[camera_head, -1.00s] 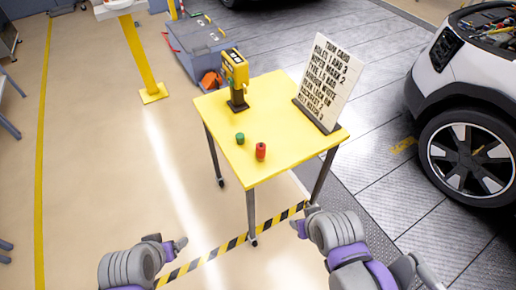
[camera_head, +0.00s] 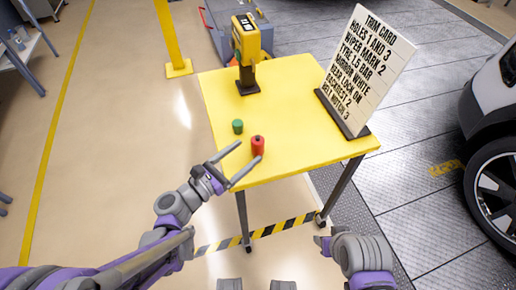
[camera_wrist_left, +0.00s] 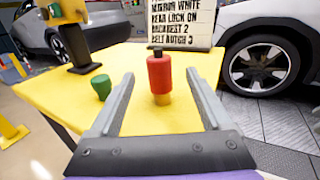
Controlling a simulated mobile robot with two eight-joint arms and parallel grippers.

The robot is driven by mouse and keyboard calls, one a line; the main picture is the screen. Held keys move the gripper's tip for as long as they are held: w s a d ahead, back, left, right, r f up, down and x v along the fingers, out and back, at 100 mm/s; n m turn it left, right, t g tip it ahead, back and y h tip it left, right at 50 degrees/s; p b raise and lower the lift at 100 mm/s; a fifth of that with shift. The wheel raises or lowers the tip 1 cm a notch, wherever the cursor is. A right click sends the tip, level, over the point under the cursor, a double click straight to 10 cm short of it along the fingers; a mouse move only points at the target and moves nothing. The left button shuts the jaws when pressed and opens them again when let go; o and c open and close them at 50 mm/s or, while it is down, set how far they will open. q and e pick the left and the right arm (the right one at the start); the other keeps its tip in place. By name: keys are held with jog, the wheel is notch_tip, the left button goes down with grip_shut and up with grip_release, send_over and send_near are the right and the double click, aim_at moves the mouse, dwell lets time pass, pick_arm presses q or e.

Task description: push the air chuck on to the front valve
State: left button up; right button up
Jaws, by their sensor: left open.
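A red cylinder (camera_head: 258,146) with a dark top stands upright near the table's front edge. In the left wrist view the red cylinder (camera_wrist_left: 160,75) shows a brass-coloured lower end; it looks like the air chuck. My left gripper (camera_head: 250,151) is open, its fingers pointing at the cylinder. In the wrist view, the fingers (camera_wrist_left: 159,74) appear on either side of it, with visible gaps. The car's front wheel (camera_head: 497,180) is cut off at the right; I cannot make out its valve. My right gripper (camera_head: 323,245) is low, in front of the table, its jaw opening unclear.
The yellow table (camera_head: 300,135) also holds a small green cap (camera_head: 238,127), a yellow device on a black stand (camera_head: 246,50) and a lettered card (camera_head: 364,65). The car (camera_head: 490,95) stands to the right. A striped floor line (camera_head: 270,231) runs below the table.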

aim_at(263, 138)
pick_arm(q)
jog(key=x, duration=0.9)
jog(key=shift+r, duration=0.1)
jog(key=shift+a, duration=0.15)
grip_shut()
